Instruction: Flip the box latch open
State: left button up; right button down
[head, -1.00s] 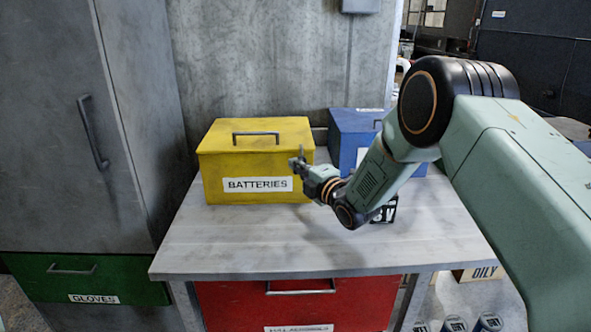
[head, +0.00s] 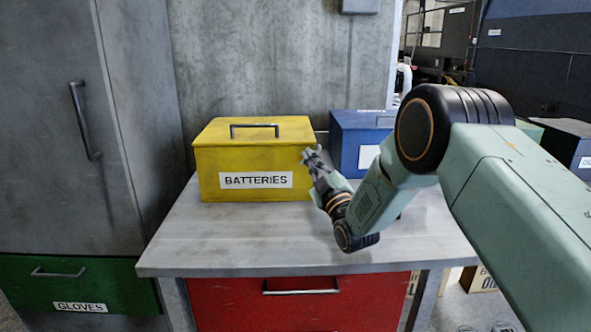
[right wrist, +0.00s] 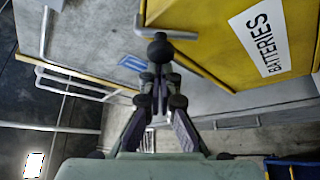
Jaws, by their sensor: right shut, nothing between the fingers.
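The yellow box (head: 240,158) labelled BATTERIES stands on the grey table with its lid down and a dark handle (head: 254,127) on top. My right gripper (head: 311,156) is shut and empty, its tips at the box's right front edge; whether they touch cannot be told. In the right wrist view, the closed fingertips (right wrist: 160,47) are close to a grey bent bar (right wrist: 168,34) at the yellow box's (right wrist: 215,45) edge. I cannot tell for certain whether this bar is the latch. My left gripper is not in view.
A blue box (head: 352,140) stands behind and right of the yellow one, partly hidden by my right arm. The table (head: 250,245) is clear in front. Below it is a red drawer (head: 300,305); a grey cabinet (head: 60,170) stands left.

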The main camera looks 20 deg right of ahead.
jog(key=f+m+h+b, duration=0.1)
jog(key=m, duration=0.1)
jog(key=d+m+h+b, duration=0.1)
jog(key=shift+s+d+f+m+t, duration=0.15)
jog(key=shift+d+f+m+t, duration=0.05)
jog(key=shift+f+m+t, duration=0.2)
jog(key=shift+f, duration=0.1)
dwell(0.6)
notch_tip(320, 180, up, 10)
dwell(0.6)
dwell(0.4)
